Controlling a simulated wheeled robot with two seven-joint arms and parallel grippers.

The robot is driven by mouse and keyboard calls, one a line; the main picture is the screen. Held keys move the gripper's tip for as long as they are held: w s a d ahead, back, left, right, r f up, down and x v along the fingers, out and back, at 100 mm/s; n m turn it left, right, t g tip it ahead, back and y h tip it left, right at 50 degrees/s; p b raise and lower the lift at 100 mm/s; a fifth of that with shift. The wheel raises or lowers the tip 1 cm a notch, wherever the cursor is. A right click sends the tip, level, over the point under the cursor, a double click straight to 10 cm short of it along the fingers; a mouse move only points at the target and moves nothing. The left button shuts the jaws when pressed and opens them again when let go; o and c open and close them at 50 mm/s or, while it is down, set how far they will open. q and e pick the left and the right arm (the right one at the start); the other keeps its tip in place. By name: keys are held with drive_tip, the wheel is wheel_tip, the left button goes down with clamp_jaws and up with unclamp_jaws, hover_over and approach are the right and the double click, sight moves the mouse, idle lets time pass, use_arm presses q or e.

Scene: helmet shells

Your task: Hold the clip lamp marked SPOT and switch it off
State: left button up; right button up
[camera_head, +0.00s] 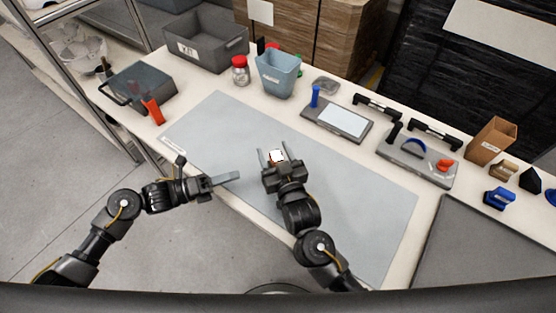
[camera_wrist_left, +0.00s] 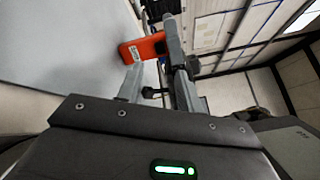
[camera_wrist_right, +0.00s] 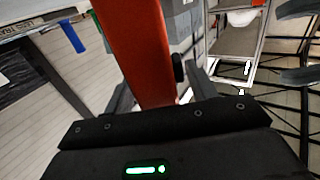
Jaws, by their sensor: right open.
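An orange-red item with a white face (camera_head: 277,155), probably the clip lamp, shows between the fingers of my right gripper (camera_head: 275,157) above the grey mat. My right gripper is open around it; in the right wrist view the orange body (camera_wrist_right: 145,45) fills the gap, with a black knob beside it. My left gripper (camera_head: 226,178) is at the mat's near edge, pointing right, nothing in it. In the left wrist view its fingers (camera_wrist_left: 158,90) stand apart, and an orange body with a white label (camera_wrist_left: 142,48) shows beyond. The label's lettering cannot be read.
A grey crate (camera_head: 205,45), a blue-grey bin (camera_head: 278,74) and fixtures (camera_head: 336,118) line the back. The grey mat (camera_head: 345,200) is otherwise clear.

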drive_tip(key=c, duration=1.1)
use_arm(q)
clamp_jaws()
drive_tip(key=shift+d, duration=0.1)
idle(1.1)
